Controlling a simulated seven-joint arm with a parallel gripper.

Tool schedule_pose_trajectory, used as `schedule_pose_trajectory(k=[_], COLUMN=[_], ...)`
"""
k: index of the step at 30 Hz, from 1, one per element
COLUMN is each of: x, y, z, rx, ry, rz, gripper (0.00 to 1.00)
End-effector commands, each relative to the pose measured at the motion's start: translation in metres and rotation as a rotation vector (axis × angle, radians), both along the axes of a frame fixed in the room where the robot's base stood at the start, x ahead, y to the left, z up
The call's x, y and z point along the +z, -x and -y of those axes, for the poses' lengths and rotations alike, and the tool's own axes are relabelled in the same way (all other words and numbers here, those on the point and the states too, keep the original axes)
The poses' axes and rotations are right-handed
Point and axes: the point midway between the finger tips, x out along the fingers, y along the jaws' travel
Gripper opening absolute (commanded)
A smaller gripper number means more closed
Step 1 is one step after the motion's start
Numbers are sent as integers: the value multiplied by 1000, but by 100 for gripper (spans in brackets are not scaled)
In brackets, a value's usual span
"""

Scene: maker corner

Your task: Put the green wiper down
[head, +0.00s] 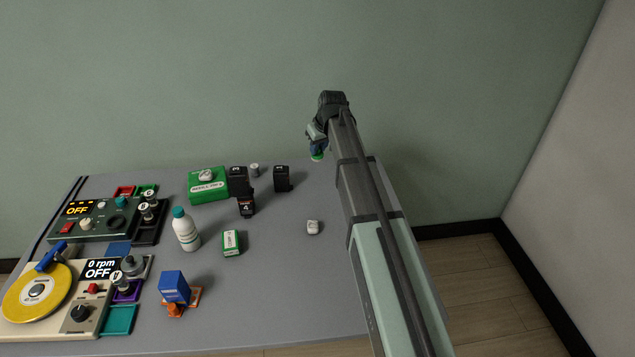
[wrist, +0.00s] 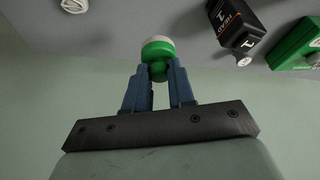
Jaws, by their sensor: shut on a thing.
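My gripper (head: 317,145) is at the far right part of the table, held above the surface near the back edge. In the wrist view my gripper (wrist: 160,88) has its two blue fingers shut on the green wiper (wrist: 157,51). The wiper has a rounded green knob and a pale, wide end pointing away from the fingers. In the head view only a small green part of the wiper (head: 317,157) shows below the fingers. It looks clear of the table.
The grey table (head: 290,270) has bare room at its right and front. A small white object (head: 313,227) lies there. Black cartridges (head: 282,178), a green box (head: 208,190), a white bottle (head: 185,230) and a blue block (head: 174,287) stand left. Control panels (head: 90,220) fill the far left.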

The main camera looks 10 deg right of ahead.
Motion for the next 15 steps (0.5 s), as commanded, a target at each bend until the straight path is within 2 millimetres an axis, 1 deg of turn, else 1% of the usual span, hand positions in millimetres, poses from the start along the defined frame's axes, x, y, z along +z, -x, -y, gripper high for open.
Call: schedule_pose_trajectory(k=[5, 8, 12, 15], x=[-9, -22, -45, -57], y=[0, 1, 1, 0], z=[0, 0, 0, 0], rx=[25, 25, 25, 24], ry=[0, 0, 0, 0], rz=[-1, -3, -4, -1], gripper=[0, 0, 0, 0])
